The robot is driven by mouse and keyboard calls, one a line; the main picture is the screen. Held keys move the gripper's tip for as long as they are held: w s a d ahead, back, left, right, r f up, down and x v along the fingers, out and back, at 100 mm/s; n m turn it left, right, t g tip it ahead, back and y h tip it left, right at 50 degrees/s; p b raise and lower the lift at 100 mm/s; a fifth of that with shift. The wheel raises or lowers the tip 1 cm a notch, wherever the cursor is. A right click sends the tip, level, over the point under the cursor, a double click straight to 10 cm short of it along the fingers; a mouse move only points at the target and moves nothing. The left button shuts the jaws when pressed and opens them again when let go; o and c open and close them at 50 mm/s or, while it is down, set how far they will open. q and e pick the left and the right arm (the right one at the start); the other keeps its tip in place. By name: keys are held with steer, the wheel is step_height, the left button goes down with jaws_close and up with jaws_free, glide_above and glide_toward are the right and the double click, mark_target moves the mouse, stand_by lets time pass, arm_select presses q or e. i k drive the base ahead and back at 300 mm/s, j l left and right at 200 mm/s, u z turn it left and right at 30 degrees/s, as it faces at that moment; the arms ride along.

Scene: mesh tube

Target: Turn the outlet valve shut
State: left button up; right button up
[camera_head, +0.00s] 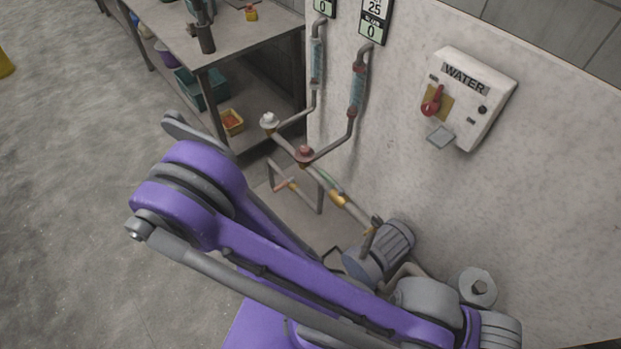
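Pipework with several valves runs along the foot of the pale wall. A white round valve knob (269,120) sits on the left pipe and a red round valve knob (305,153) sits on the pipe to its right. A brass-coloured fitting (337,198) is further down the pipe, towards a grey motor-like pump (382,250). No label shows which one is the outlet valve. A purple arm of mine crosses the lower middle and hides part of the floor and pipework. Neither gripper's fingers can be seen.
A white WATER box (472,82) with a red switch (432,102) is on the wall. Two clear tubes, the left one (316,62) and the right one (357,88), rise below number displays. A workbench (240,38) stands upper left.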

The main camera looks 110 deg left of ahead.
mark_target(323, 173)
steer(key=u, duration=3.45)
steer(key=i+j+u, duration=0.2)
steer(key=u, duration=0.15)
steer(key=i+j+u, duration=0.15)
steer(key=i+u, duration=0.15)
steer(key=i+j+u, duration=0.1)
steer(key=i+u, duration=0.25)
steer(key=k, duration=0.1)
